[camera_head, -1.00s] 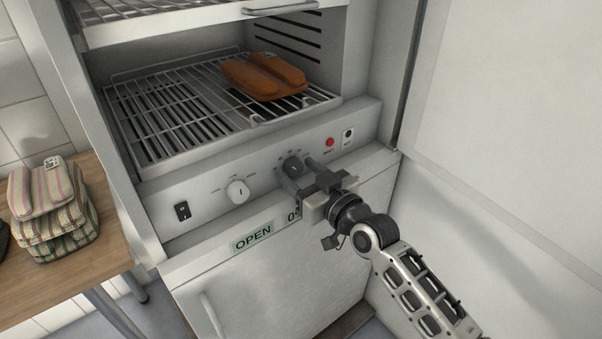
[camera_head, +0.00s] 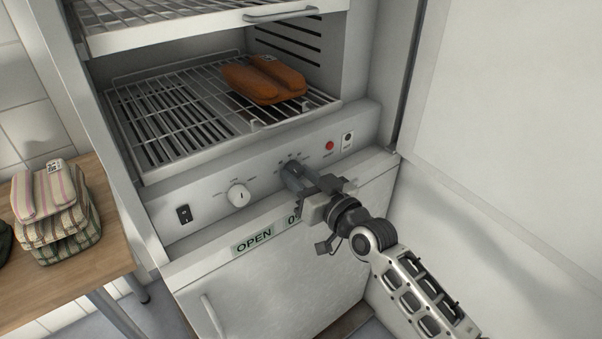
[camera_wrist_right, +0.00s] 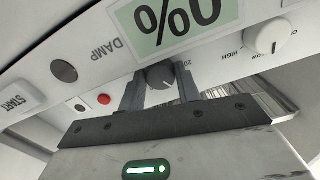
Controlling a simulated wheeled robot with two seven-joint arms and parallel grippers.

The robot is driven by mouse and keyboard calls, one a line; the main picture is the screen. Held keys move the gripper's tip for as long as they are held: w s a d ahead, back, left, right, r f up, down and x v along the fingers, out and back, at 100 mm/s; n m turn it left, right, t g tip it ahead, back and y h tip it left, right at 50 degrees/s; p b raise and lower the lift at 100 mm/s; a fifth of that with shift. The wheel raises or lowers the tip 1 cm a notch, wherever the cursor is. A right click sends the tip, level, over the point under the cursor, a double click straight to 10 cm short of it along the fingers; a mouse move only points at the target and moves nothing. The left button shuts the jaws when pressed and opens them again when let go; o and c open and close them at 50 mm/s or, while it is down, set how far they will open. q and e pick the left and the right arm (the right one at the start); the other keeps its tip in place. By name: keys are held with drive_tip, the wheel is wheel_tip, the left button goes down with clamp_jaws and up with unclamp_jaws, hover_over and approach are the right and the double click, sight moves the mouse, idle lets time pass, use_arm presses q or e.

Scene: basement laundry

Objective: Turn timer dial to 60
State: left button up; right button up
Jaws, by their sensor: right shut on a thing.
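The dark round timer dial (camera_wrist_right: 160,77) sits on the oven-like cabinet's control panel, with a printed scale around it; a "20" shows beside it in the right wrist view, upside down. My right gripper (camera_head: 292,176) is shut on this dial, one finger on each side. The right wrist view shows the same gripper (camera_wrist_right: 159,92) with the dial between its fingers. In the head view the fingers hide most of the dial, and its pointer setting cannot be read. My left gripper is not in view.
A white knob (camera_head: 238,193) and a black switch (camera_head: 183,213) lie left on the panel; a red button (camera_head: 329,146) is right. A green "OPEN" label (camera_head: 253,241) is below. An orange bundle (camera_head: 264,80) lies on the rack. Striped cloth bundles (camera_head: 55,205) sit on a wooden table.

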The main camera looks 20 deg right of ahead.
drive_tip(key=m+p, duration=0.1)
drive_tip(key=m, duration=0.4)
drive_tip(key=shift+m+p, duration=0.3)
drive_tip(key=shift+p, duration=0.1)
idle(0.3)
drive_tip(key=o, duration=1)
drive_tip(key=v, duration=1.6)
drive_tip(key=shift+r, duration=0.1)
